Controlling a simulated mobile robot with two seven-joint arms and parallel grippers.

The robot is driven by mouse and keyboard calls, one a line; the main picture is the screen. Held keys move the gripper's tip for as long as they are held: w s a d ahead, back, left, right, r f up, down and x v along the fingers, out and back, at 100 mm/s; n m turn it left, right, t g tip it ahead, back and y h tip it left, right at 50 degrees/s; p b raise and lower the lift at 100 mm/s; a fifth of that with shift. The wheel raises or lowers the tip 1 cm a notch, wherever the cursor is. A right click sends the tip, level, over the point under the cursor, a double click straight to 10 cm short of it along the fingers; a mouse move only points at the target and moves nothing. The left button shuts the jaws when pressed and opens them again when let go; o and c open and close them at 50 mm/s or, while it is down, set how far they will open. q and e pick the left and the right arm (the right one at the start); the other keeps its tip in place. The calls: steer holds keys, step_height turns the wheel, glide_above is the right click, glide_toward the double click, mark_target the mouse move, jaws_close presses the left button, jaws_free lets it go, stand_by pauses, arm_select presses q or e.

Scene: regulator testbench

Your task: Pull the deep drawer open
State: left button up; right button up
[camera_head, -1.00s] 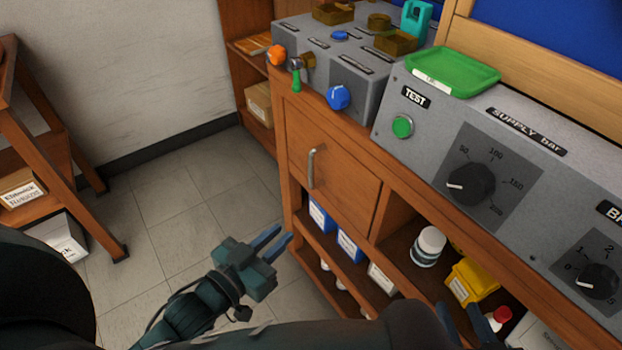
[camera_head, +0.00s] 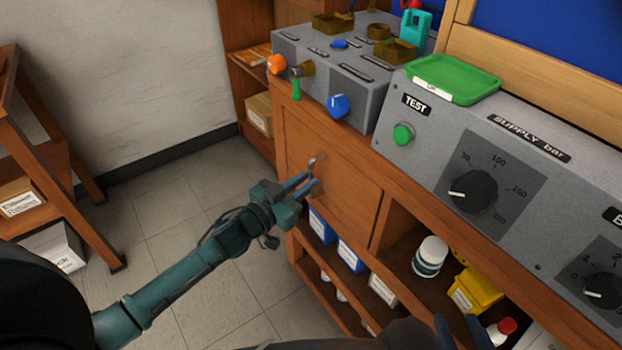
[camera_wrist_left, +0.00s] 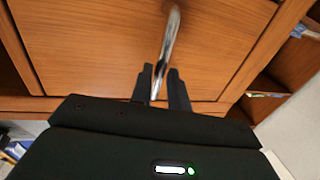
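The deep drawer (camera_head: 345,202) is shut, its wooden front flush in the bench below the grey panel. Its upright metal handle (camera_head: 313,166) is partly hidden by my left gripper (camera_head: 304,185). In the left wrist view the handle (camera_wrist_left: 171,35) runs down between the fingertips of my left gripper (camera_wrist_left: 161,82). These fingers are apart, one on each side of the bar; contact with it cannot be made out. My right gripper (camera_head: 458,330) shows only its fingertips at the bottom edge, apart and with nothing seen between them.
Open shelves beside and under the drawer hold blue boxes (camera_head: 350,256), a white bottle (camera_head: 430,257) and a yellow bin (camera_head: 474,290). Knobs, among them a blue one (camera_head: 338,105), stick out above the drawer. The floor (camera_head: 185,232) left of the bench is clear.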

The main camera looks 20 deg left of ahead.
arm_select(q)
steer(key=shift+x, duration=1.35)
steer(key=shift+c, duration=0.3)
jaws_close()
